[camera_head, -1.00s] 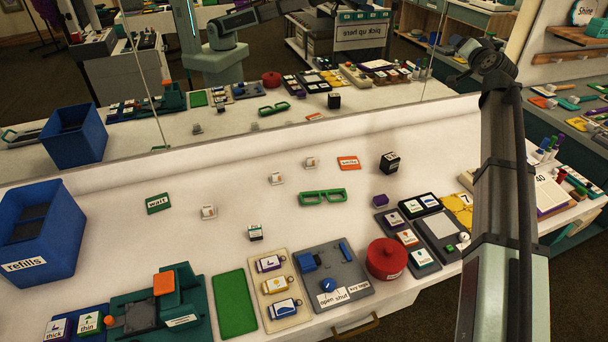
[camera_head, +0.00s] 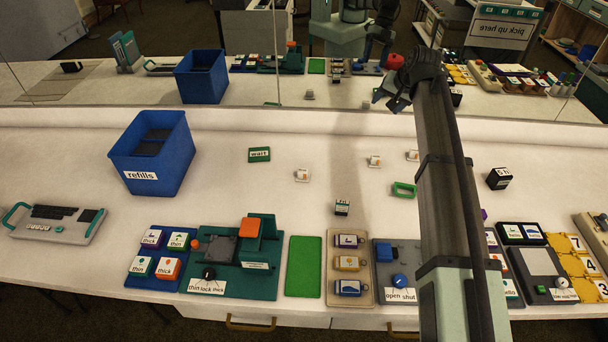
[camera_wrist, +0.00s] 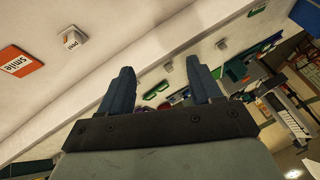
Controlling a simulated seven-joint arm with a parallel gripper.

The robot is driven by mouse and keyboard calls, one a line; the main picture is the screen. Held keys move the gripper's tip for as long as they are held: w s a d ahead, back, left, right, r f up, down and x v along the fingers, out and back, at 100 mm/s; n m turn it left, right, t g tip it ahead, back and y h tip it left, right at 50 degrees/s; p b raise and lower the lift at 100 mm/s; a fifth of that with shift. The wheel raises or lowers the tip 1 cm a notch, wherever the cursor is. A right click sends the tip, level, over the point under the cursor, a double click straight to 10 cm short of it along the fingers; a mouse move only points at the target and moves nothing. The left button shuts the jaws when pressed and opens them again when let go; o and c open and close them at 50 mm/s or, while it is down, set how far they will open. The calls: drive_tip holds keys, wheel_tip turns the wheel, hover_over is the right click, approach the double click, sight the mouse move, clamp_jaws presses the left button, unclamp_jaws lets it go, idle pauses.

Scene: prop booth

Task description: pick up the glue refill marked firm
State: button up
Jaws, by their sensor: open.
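Several small white blocks with orange marks stand on the white counter: one left (camera_head: 302,175), one middle (camera_head: 374,161) and one right (camera_head: 412,155). Their lettering is too small to read, so I cannot tell which one is marked firm. One such block with a small label (camera_wrist: 73,39) shows in the wrist view, near an orange "smile" card (camera_wrist: 20,62). My gripper (camera_head: 395,97) is raised above the back of the counter, near the mirror. Its two fingers (camera_wrist: 161,88) are apart in the wrist view, with nothing between them.
A blue bin marked "refills" (camera_head: 152,176) stands at the left with dark pieces inside. A green "wait" card (camera_head: 259,155), a black box (camera_head: 499,178) and a green frame (camera_head: 403,190), partly behind my arm, lie around. Trays line the front edge. The mirror doubles everything.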

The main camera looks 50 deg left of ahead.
drive_tip(key=s+a+f+n+g+h, duration=0.1)
drive_tip(key=s+a+f, duration=0.15)
drive_tip(key=s, duration=0.35)
drive_tip(key=s+a+f+g+h, duration=0.1)
drive_tip(key=s+a, duration=0.3)
drive_tip(key=s, duration=0.2)
drive_tip(key=n+h, duration=0.1)
drive_tip(key=h, duration=0.3)
hover_over(303, 170)
wheel_tip(303, 170, down, 3)
drive_tip(key=shift+n+g, duration=0.3)
wheel_tip(303, 170, down, 14)
drive_tip(key=shift+r, duration=0.1)
drive_tip(key=c, duration=0.9)
drive_tip(key=shift+r, duration=0.15)
